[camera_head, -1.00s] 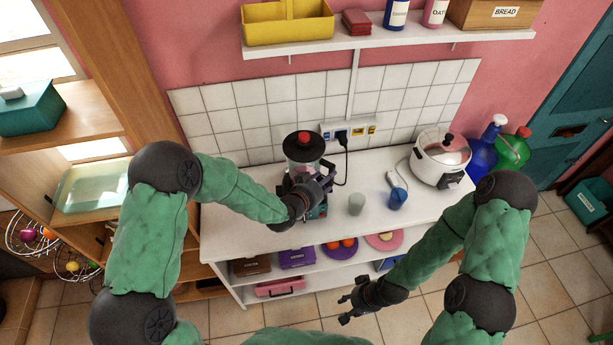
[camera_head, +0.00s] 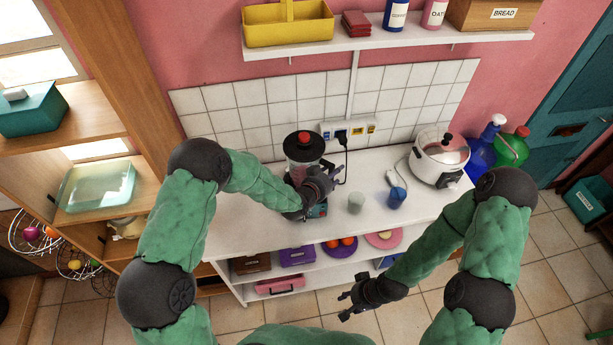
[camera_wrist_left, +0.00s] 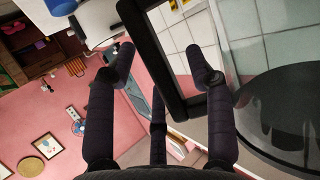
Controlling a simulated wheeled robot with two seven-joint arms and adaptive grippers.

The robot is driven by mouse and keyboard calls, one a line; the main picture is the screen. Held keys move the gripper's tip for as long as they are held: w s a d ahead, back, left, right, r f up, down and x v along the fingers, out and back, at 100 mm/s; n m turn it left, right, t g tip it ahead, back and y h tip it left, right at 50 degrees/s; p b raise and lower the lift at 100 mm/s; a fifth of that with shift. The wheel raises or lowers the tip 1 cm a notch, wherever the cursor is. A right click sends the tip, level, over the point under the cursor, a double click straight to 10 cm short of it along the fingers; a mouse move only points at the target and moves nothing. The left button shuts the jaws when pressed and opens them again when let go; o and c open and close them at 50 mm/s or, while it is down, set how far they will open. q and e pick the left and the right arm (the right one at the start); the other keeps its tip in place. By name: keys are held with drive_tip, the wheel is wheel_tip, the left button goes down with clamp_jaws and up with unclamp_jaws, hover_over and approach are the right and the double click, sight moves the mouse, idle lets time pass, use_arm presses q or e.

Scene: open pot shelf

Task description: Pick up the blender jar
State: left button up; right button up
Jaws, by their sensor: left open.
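The blender jar (camera_head: 301,152) stands upright on its base (camera_head: 317,211) on the white counter, with a black lid and red knob. My left gripper (camera_head: 322,181) is at the jar's right front side and hides part of it. In the left wrist view the jar's clear wall and dark lid (camera_wrist_left: 288,112) fill the right side. Its black handle (camera_wrist_left: 165,62) passes between the spread fingers of my left gripper (camera_wrist_left: 160,60), which are open around it. My right gripper (camera_head: 352,298) is open and empty, in front of the lower shelf.
A clear cup (camera_head: 356,202) and a blue cup (camera_head: 396,197) stand right of the blender. A white rice cooker (camera_head: 440,160) is farther right. A black plug and cord (camera_head: 343,150) hang behind the jar. The wall shelf (camera_head: 400,42) is above.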

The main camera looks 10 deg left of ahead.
use_arm(q)
drive_tip(key=shift+c, duration=0.3)
clamp_jaws()
drive_tip(key=shift+w+r, duration=0.15)
